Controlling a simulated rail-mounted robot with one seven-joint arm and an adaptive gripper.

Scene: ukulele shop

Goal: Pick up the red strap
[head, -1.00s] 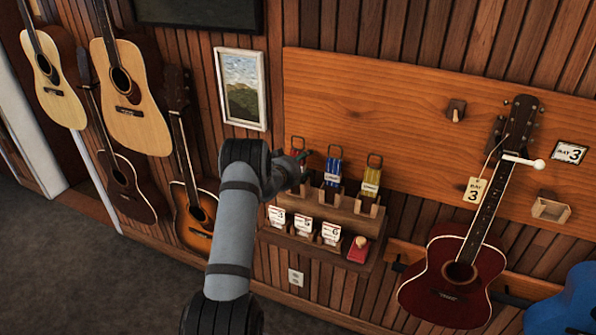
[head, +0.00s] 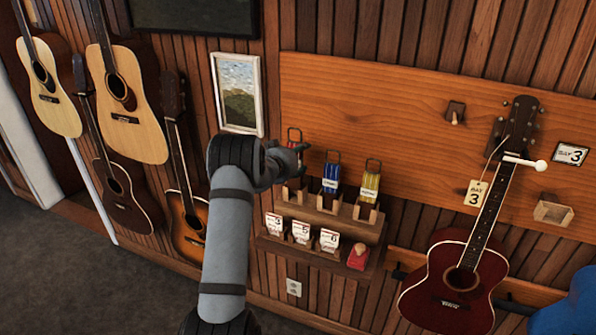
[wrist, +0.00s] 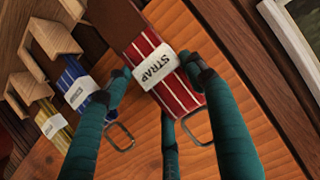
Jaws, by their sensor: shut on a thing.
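The red strap (wrist: 168,70) is a folded red bundle with pale stripes, a white band reading STRAP and a metal loop. My gripper (wrist: 155,80) is shut on it in the wrist view, with fingers at both sides of the bundle. In the head view only the top of the red strap (head: 294,135) shows behind my gripper (head: 297,150), above the left slot of the wooden rack (head: 340,224). My arm hides part of the strap there. I cannot tell whether its lower end is clear of the slot.
A blue strap (head: 332,176) and a yellow strap (head: 370,184) stand in the rack to the right. Tagged white packs (head: 301,230) and a red item (head: 358,257) sit on the lower shelf. A framed picture (head: 237,93) hangs close above left. Guitars hang on both sides.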

